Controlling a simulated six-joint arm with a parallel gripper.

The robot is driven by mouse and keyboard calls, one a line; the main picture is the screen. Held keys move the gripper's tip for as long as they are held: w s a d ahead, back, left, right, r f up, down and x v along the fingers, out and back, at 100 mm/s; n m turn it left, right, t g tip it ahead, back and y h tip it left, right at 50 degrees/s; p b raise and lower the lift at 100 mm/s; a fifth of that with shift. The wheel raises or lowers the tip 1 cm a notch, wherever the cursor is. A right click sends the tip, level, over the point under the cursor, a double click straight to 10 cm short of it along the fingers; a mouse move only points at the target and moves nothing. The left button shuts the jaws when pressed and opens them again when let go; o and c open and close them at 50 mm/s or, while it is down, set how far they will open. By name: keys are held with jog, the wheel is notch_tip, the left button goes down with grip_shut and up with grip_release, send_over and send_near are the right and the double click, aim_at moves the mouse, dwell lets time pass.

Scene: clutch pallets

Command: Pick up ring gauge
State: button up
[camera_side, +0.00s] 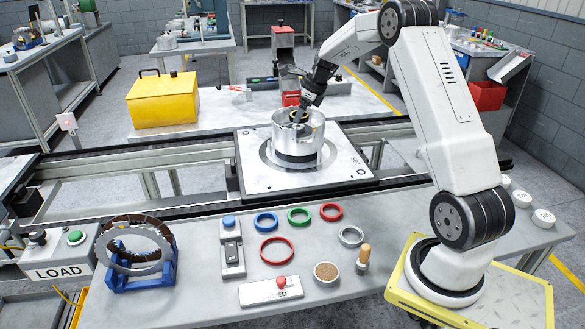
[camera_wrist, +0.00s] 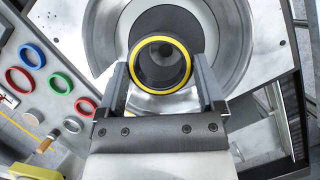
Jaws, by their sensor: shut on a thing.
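My gripper (camera_side: 299,111) reaches down into the top of a silver clutch drum (camera_side: 285,132) on the pallet. In the wrist view, the jaws of my gripper (camera_wrist: 161,66) are shut on a dark ring with a yellow rim (camera_wrist: 161,94), one finger on each side. The ring is over the drum (camera_wrist: 232,42); whether it touches the drum I cannot tell. The frames do not label which ring is the ring gauge. A plain steel ring (camera_side: 351,237) lies on the front bench.
The square pallet plate (camera_side: 250,165) sits on the conveyor. On the bench are blue (camera_side: 265,222), green (camera_side: 299,216) and red (camera_side: 331,212) rings, a larger red ring (camera_side: 277,250), a wooden-handled tool (camera_side: 363,257) and a blue stand (camera_side: 140,270). A yellow case (camera_side: 163,100) stands behind.

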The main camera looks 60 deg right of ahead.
jog(key=s+a+r, duration=0.6)
jog(key=s+r, duration=0.3)
jog(key=s, duration=0.2)
jog(key=shift+s+a, duration=0.15)
jog(key=shift+s, duration=0.15)
jog(key=shift+a, duration=0.1)
dwell(0.5)
jog(key=s+a+f+n+g+y, duration=0.1)
jog(key=s+a+f+n+g, duration=0.1)
jog(key=s+a+f+n, duration=0.3)
jog(key=s+a+f+n+g+y, duration=0.1)
jog(key=s+a+f+n+g, duration=0.2)
jog(key=a+f+n, duration=0.7)
jog(key=s+a+n, duration=0.1)
jog(key=a+n, duration=0.2)
jog(key=a, duration=0.4)
jog(key=shift+s+g+y, duration=0.3)
jog(key=shift+s+y, duration=0.1)
jog(key=shift+d+f, duration=0.1)
jog(key=shift+f, duration=0.15)
jog(key=shift+f, duration=2.05)
